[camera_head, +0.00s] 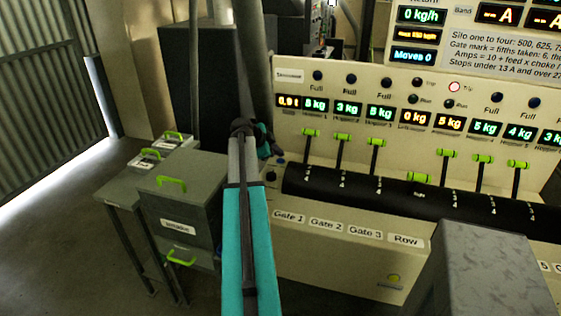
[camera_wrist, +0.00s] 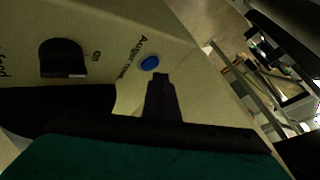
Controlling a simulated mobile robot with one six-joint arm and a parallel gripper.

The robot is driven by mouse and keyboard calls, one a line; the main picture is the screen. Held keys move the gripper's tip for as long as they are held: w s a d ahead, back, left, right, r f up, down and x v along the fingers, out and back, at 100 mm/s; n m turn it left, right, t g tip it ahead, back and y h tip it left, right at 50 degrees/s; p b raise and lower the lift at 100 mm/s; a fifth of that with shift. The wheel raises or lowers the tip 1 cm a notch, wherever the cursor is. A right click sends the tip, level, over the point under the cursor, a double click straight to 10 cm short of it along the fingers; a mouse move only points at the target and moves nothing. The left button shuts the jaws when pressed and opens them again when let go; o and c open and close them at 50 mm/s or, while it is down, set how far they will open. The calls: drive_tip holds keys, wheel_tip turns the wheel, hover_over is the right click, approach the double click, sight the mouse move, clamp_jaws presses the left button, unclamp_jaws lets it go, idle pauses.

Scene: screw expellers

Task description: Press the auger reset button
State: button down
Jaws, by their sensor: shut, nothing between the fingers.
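The auger reset button is a blue round button (camera_wrist: 149,63) on the cream panel in the wrist view, with a partly readable "Auger" label beside it. My gripper (camera_wrist: 161,77) is a dark, narrow shape just below the button in that picture. It is shut and empty. Its tip appears close to the button but apart from it; the exact gap cannot be told. In the head view my arm reaches up to the panel's left end, where a small blue spot (camera_head: 281,161) shows beside the dark wrist.
A black knob (camera_wrist: 62,58) marked "On" sits left of the button. The console (camera_head: 340,260) carries several green-handled levers above a black tube (camera_head: 400,195). Grey drawer boxes (camera_head: 180,210) stand left of my arm. Open floor lies at the far left.

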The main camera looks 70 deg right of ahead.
sight(278, 161)
drive_tip(key=shift+f+b, duration=0.9)
drive_tip(key=shift+b, duration=0.25)
idle(1.5)
drive_tip(key=shift+r, duration=0.85)
drive_tip(key=shift+r, duration=0.15)
drive_tip(key=shift+r+p, duration=0.65)
drive_tip(key=shift+r, duration=1.75)
